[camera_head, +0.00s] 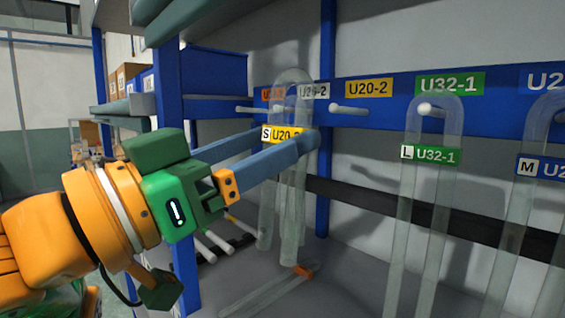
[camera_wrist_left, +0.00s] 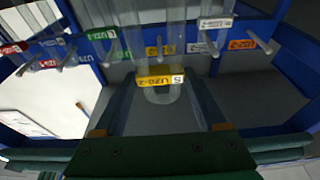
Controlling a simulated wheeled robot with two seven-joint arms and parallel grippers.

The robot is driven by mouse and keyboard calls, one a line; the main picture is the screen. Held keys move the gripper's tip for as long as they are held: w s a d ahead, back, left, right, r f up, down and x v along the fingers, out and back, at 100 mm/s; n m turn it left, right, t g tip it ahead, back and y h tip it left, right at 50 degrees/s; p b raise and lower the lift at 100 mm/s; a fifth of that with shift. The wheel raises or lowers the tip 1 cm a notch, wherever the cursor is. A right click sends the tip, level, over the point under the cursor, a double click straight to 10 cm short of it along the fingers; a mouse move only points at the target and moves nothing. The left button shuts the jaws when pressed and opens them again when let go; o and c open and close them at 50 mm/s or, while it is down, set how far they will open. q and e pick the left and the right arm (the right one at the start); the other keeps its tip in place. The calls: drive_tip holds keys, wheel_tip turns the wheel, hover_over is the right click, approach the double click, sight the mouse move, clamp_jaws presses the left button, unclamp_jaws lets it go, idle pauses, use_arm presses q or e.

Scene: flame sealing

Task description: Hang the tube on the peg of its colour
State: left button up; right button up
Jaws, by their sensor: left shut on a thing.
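My left gripper (camera_head: 285,143) is shut on a clear U-shaped tube (camera_head: 291,218) with a yellow label reading S U20-2 (camera_head: 282,134). The tube is upright, bend up, in front of the rack. The gripper and the tube's yellow label (camera_wrist_left: 160,82) also show in the left wrist view. The yellow U20-2 sign (camera_head: 369,88) is on the blue rail, to the right of the held tube, with a bare white peg (camera_head: 350,109) below it. The tube is apart from that peg in the head view. My right gripper is not in view.
A clear tube with a green label (camera_head: 432,155) hangs on the peg under the green U32-1 sign (camera_head: 449,83). Another labelled tube (camera_head: 541,168) hangs at the right edge. An orange-labelled tube (camera_head: 265,291) lies on the surface below. A blue post (camera_head: 172,110) stands left.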

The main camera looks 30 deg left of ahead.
use_arm(q)
drive_tip(key=shift+w, duration=0.25)
drive_tip(key=w+d+f, duration=0.1)
drive_tip(key=w+d, duration=0.2)
drive_tip(key=w, duration=0.6)
drive_tip(key=shift+w+d+f, duration=0.25)
drive_tip(key=shift+d+f, duration=0.05)
drive_tip(key=shift+d, duration=0.05)
drive_tip(key=shift+w+d, duration=0.1)
drive_tip(key=shift+w, duration=0.2)
idle(0.4)
drive_tip(key=o, duration=1.3)
idle(0.3)
